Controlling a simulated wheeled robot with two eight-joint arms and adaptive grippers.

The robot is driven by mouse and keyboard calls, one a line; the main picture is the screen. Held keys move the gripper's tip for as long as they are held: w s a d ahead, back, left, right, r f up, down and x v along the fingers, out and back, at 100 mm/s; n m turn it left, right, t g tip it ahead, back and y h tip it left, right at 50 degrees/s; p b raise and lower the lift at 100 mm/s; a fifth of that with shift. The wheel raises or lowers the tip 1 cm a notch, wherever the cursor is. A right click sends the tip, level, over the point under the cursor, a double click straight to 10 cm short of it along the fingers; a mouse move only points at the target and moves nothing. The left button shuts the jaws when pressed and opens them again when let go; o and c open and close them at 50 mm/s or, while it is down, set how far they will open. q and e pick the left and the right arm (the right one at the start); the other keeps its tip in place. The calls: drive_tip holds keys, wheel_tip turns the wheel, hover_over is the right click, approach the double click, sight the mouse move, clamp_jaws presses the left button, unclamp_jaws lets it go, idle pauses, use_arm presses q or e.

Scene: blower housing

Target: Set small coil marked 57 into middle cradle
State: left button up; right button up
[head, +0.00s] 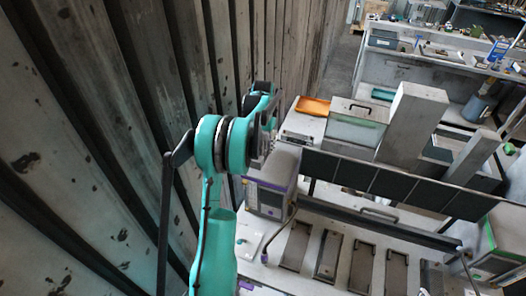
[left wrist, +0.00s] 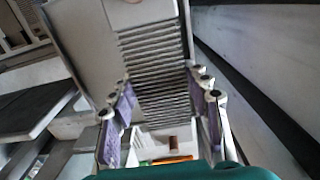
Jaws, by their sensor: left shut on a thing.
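My left gripper (head: 264,148) is at the end of the teal arm in the head view, above and beside a grey box; its fingers are small and partly hidden there. In the left wrist view my left gripper (left wrist: 165,105) has a purple-padded finger on each side of a ribbed grey piece and is shut on it. This piece, which looks like the small coil (left wrist: 155,62), shows no readable number. Several long recessed slots, which look like cradles (head: 328,255), lie in the light bench at the lower right. I cannot tell which is the middle one. My right gripper is out of view.
The grey box with purple trim (head: 270,185) stands by the slots. A row of dark panels (head: 385,183) runs behind them, with a tall grey block (head: 412,120) further back. An orange tray (head: 313,106) lies at the bench's far end. A ribbed wall (head: 90,130) closes off the left.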

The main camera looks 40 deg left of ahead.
sight(263, 144)
use_arm(q)
wheel_tip(263, 144, up, 8)
drive_tip(key=shift+r, duration=0.15)
wheel_tip(263, 144, up, 3)
drive_tip(key=shift+f+p, duration=0.1)
drive_tip(key=shift+p, duration=0.9)
